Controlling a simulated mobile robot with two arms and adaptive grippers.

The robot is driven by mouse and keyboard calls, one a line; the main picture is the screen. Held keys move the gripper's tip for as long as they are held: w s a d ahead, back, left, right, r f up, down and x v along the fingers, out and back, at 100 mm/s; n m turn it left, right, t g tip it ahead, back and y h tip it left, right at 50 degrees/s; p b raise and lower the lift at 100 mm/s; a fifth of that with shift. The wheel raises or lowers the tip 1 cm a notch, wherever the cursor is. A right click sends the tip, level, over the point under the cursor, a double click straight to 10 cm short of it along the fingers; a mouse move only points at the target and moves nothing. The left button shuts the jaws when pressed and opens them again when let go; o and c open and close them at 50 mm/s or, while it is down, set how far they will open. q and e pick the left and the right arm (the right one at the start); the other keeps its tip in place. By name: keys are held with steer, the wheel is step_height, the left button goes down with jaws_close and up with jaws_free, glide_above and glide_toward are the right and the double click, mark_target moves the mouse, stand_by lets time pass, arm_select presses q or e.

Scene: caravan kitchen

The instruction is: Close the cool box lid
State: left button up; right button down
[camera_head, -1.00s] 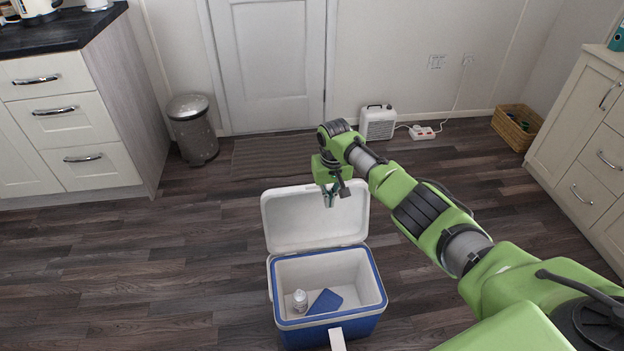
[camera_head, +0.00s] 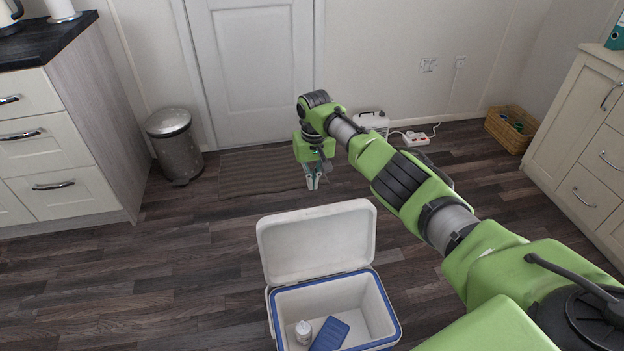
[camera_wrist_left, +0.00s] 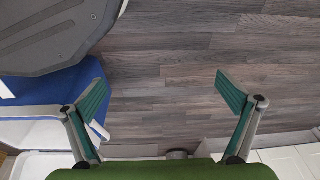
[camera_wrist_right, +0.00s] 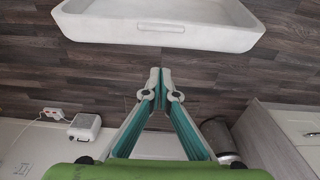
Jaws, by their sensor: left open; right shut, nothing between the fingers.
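The cool box (camera_head: 388,332) stands on the floor at the bottom middle of the head view. Its white lid (camera_head: 318,243) stands open, upright at the back edge. A white can (camera_head: 303,333) and a blue block (camera_head: 329,335) lie inside. My right gripper (camera_head: 313,186) is shut and empty, behind the lid on the door side and apart from it. In the right wrist view the lid (camera_wrist_right: 160,25) spans the top, beyond the closed fingertips (camera_wrist_right: 157,75). My left gripper (camera_wrist_left: 175,92) is open and empty; a blue and white part of the box (camera_wrist_left: 45,92) shows at its left.
A grey bin (camera_head: 175,148) stands by the left cabinet (camera_head: 75,175). A doormat (camera_head: 262,172) lies before the door. A white heater (camera_head: 372,122), a power strip (camera_head: 412,138) and a basket (camera_head: 512,128) line the back wall. Floor around the box is clear.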

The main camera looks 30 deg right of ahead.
mark_target(314, 208)
arm_select(q)
step_height(314, 208, up, 11)
steer(key=w+b, duration=0.2)
steer(key=b, duration=0.1)
arm_select(e)
steer(key=f+p, duration=0.1)
steer(key=s+f+p, duration=0.1)
steer(key=f, duration=0.1)
steer(key=s+f, duration=0.1)
steer(key=f, duration=0.1)
steer(key=shift+s+a+f+p, duration=0.1)
steer(key=shift+a+f+p, duration=0.15)
steer(key=shift+p, duration=0.15)
arm_select(q)
step_height(314, 208, down, 10)
steer(key=s, duration=0.1)
steer(key=shift+s, duration=0.2)
arm_select(e)
steer(key=shift+s+a+r, duration=0.1)
steer(key=shift+s+a, duration=0.05)
steer(key=shift+s, duration=0.35)
